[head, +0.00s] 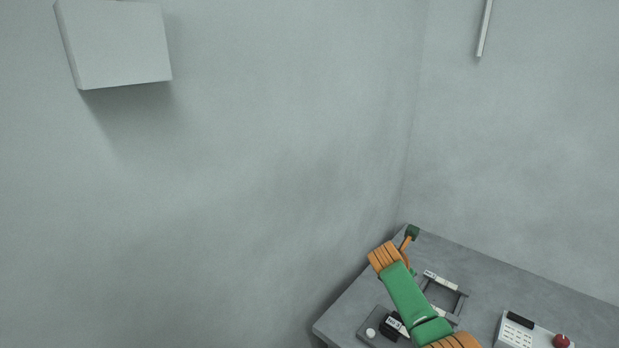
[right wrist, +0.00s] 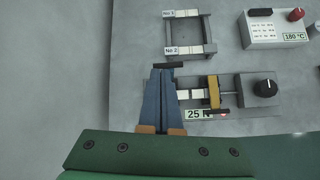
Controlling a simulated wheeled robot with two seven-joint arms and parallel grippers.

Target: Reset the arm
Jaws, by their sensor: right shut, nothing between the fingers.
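My right gripper (right wrist: 164,70) shows in the right wrist view as two dark blue fingers, shut together and empty. Its tips end just below the No 2 label of a grey frame, left of the 25 N device; I cannot tell its height above the table. In the head view my right arm (head: 405,292), green and orange, reaches in from the bottom over the table; its fingers cannot be made out there. My left gripper is not in view.
The grey table (right wrist: 133,40) carries the frame (right wrist: 208,30) labelled No 1 and No 2, a 25 N device (right wrist: 262,88) with a black knob, and a 180 °C control box (right wrist: 277,30) with a red knob. In the head view, walls stand behind the table and a pale box (head: 120,45) hangs upper left.

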